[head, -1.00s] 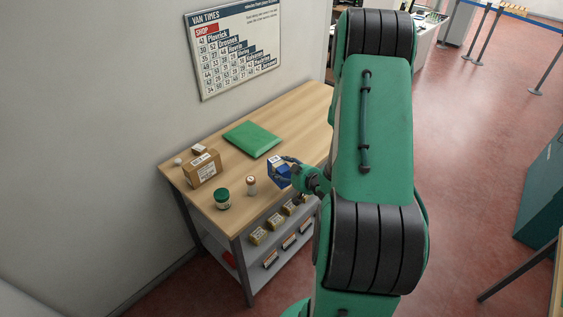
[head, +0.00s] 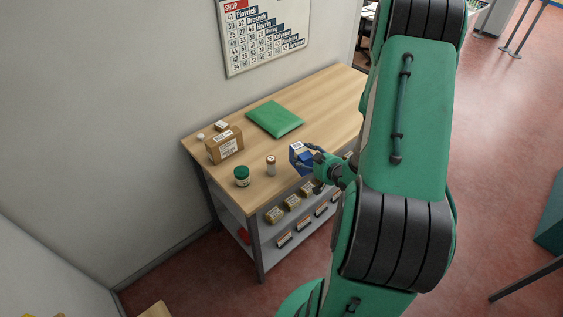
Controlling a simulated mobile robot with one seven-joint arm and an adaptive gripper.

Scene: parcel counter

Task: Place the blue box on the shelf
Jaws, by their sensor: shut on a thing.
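The blue box (head: 297,153), with a white label on top, is at the front edge of the wooden counter top. My gripper (head: 308,158) is shut on it from the right. I cannot tell whether the box touches the counter or is held just above it. The grey shelf (head: 258,220) under the counter top carries several small yellow-brown boxes (head: 292,202) in a row. A lower level holds several dark and orange items (head: 284,239). My arm hides the right part of the shelves.
On the counter top (head: 310,108) are a brown carton (head: 224,145), a small box (head: 221,126), a green-lidded jar (head: 242,176), a small bottle (head: 271,165) and a green padded envelope (head: 275,119).

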